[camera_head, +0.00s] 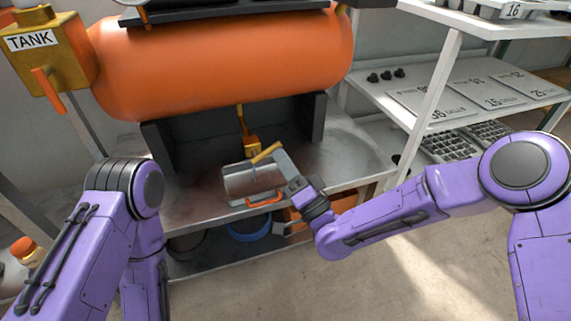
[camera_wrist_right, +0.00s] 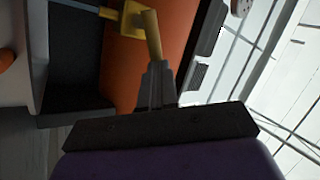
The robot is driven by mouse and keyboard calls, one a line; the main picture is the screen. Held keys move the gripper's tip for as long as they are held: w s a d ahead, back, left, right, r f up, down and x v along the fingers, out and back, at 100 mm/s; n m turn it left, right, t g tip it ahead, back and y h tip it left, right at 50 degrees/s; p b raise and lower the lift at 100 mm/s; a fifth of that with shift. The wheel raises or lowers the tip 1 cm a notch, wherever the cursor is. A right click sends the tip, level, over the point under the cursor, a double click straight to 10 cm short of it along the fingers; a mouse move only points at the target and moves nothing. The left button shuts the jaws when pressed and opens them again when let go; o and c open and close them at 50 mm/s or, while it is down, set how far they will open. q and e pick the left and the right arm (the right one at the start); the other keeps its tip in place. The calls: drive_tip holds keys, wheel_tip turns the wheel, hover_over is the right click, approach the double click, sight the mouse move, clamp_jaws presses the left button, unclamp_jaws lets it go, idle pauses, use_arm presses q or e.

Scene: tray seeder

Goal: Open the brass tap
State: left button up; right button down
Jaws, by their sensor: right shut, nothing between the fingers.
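The brass tap (camera_head: 252,145) hangs on a thin pipe under the orange tank (camera_head: 220,65). Its lever (camera_head: 266,152) sticks out to the right and toward me. My right gripper (camera_head: 281,153) is shut and empty, with its fingertips at the lever's free end. In the right wrist view the tap body (camera_wrist_right: 132,18) is at the top and the lever (camera_wrist_right: 153,36) points down at the closed fingertips (camera_wrist_right: 159,72). Tips and lever seem to meet, but I cannot tell if they touch. My left arm is at the lower left; its gripper is out of view.
A metal bin (camera_head: 236,187) with an orange handle (camera_head: 265,200) stands under the tap on the bench. A yellow box labelled TANK (camera_head: 62,62) with an orange lever is at left. A white shelf (camera_head: 455,85) with metal plates is at right. A blue basin (camera_head: 248,231) is below.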

wheel_tip(320, 180, up, 4)
drive_tip(key=a+n+g+p, duration=0.2)
drive_tip(key=n+g+p, duration=0.55)
drive_tip(key=n, duration=0.35)
use_arm(q)
wheel_tip(320, 180, up, 9)
drive_tip(key=w+p, duration=0.1)
drive_tip(key=shift+t, duration=0.4)
use_arm(e)
drive_tip(key=s+f+v, duration=0.1)
drive_tip(key=v, duration=1.3)
drive_tip(key=shift+s+a+n+t, duration=0.15)
drive_tip(key=shift+s+n+t, duration=0.05)
drive_tip(key=shift+n+t, duration=0.15)
drive_tip(key=shift+f, duration=0.15)
